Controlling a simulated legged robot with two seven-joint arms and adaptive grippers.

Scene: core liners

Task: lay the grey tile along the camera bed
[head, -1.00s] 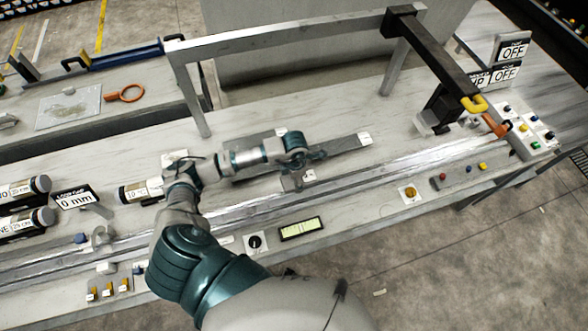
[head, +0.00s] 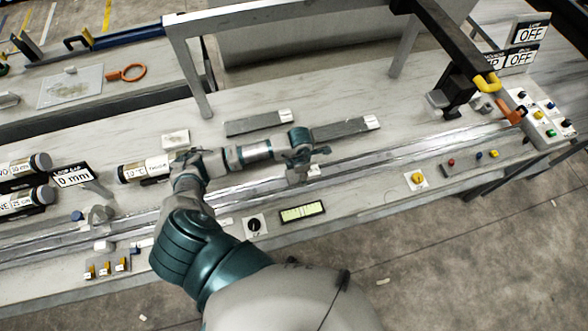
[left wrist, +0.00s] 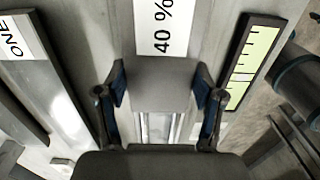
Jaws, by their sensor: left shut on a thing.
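My left gripper (head: 300,160) is shut on a grey tile (left wrist: 165,85) with a white "40 %" label. The wrist view shows the tile between the two blue-padded fingers, running roughly in line with the metal channel below. In the head view, the gripper hides most of the tile. The camera bed (head: 400,153) is the long metal channel running along the front half of the bench. The held tile is over or at this channel; I cannot tell whether it touches. My right gripper is not in view.
Two other grey tiles with white labels, a left one (head: 252,124) and a right one (head: 340,130), lie behind my gripper. A yellow-green display (head: 302,211) and a black knob (head: 254,226) sit in front. A grey frame (head: 187,75) stands behind; a dark post (head: 462,88) stands right.

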